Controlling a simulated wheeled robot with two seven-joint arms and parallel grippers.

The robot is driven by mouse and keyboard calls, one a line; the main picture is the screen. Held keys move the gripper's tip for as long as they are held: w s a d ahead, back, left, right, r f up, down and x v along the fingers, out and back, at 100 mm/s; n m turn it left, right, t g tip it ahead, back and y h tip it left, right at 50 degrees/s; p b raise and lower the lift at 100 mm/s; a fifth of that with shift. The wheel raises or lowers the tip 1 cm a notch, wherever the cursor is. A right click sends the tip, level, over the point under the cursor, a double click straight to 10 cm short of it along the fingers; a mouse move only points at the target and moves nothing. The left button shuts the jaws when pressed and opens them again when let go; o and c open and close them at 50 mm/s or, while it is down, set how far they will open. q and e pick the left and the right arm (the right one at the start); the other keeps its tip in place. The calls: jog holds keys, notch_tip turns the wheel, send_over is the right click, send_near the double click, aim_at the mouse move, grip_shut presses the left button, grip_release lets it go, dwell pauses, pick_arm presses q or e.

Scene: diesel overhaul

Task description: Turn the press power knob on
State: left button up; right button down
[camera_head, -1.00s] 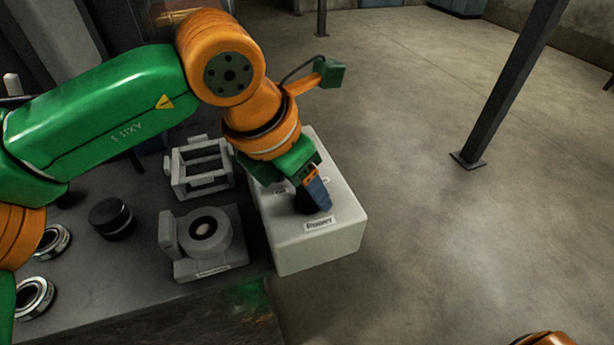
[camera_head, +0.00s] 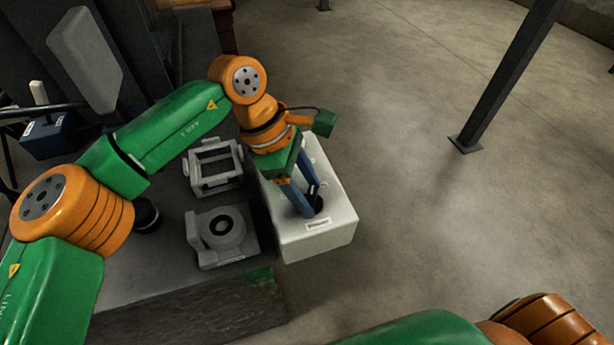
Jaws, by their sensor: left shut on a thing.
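The black press power knob (camera_head: 317,203) is on top of a white box (camera_head: 318,246), behind a small printed label (camera_head: 318,225). My left gripper (camera_head: 308,205) points down at the box top with its blue fingers at the knob. It is shut on the knob, and the fingers hide part of it. The knob's exact turn angle is hard to read. My right gripper is outside the view; only part of my right arm shows at the bottom right.
Left of the box, a grey fixture with a round ring (camera_head: 222,228) and an open grey frame (camera_head: 214,165) stand on the dark bench (camera_head: 165,262). A dark post (camera_head: 505,80) stands on the floor at right. The floor right of the box is clear.

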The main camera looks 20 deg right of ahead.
pick_arm(q)
jog(key=shift+w+r+m+g+y+p, duration=0.1)
jog(key=shift+m+g+y+p, duration=0.25)
jog(key=shift+m+p, duration=0.9)
jog(key=shift+m, duration=0.25)
jog(key=o, duration=1.4)
jog(key=p+v, duration=0.1)
jog(key=v, duration=0.6)
jog(key=shift+w+d, duration=0.1)
